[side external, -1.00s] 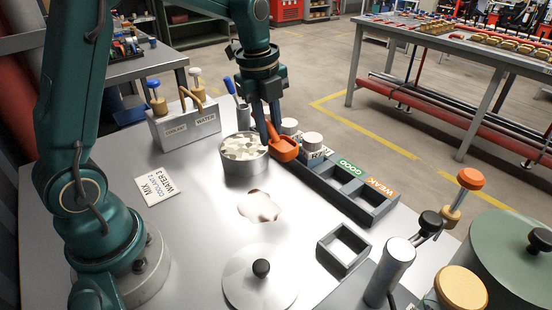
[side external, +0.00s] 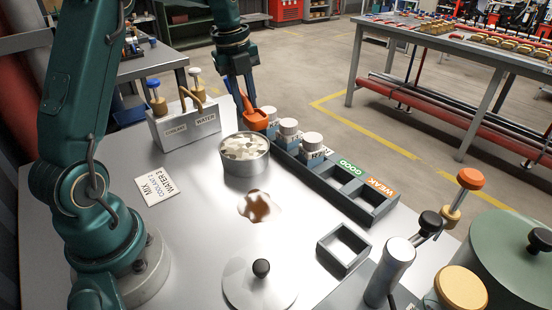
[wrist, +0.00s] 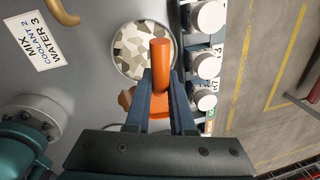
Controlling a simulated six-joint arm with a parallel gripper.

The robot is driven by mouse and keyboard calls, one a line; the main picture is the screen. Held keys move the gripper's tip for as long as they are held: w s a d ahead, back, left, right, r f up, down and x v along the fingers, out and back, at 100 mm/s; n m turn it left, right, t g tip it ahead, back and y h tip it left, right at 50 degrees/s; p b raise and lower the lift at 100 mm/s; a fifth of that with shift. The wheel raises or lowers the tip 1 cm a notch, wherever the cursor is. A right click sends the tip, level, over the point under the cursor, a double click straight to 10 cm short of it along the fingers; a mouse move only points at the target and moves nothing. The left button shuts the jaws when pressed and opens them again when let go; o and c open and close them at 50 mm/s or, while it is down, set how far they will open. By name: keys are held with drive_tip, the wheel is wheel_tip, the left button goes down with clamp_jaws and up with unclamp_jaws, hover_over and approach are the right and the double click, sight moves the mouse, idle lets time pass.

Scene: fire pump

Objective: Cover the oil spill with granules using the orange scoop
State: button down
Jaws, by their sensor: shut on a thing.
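My gripper (side external: 244,97) is shut on the orange scoop (side external: 255,119), above and behind the tin, near the back end of the jar rack. In the wrist view the scoop (wrist: 161,62) points away between the fingers, and its inside is hidden. The round metal tin (side external: 247,165) holds pale, chunky granules (side external: 244,146); these also show in the wrist view (wrist: 140,44). The oil spill (side external: 262,204) is a brown patch on the metal tabletop in front of the tin, with a pale area on its left side. It is partly visible behind the fingers in the wrist view (wrist: 126,98).
A dark rack (side external: 345,192) with three white-capped jars and GOOD and WEAK slots runs along the right. A grey coolant/water box (side external: 190,128), a sign card (side external: 157,186), a knobbed lid (side external: 255,288) and an empty square frame (side external: 343,250) stand around the spill.

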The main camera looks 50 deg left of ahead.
sight(237, 139)
drive_tip(key=shift+n, duration=0.7)
drive_tip(key=shift+s+a+f, duration=0.2)
drive_tip(key=shift+a+f, duration=0.55)
drive_tip(key=shift+f, duration=0.35)
drive_tip(key=shift+s+a+f, duration=0.15)
drive_tip(key=shift+a+f, duration=0.55)
drive_tip(key=shift+f, duration=0.4)
drive_tip(key=shift+s+a+f, duration=0.2)
drive_tip(key=shift+a+f, duration=0.55)
drive_tip(key=shift+f, duration=0.35)
drive_tip(key=shift+f, duration=0.6)
drive_tip(key=shift+r, duration=0.1)
wheel_tip(237, 139, up, 7)
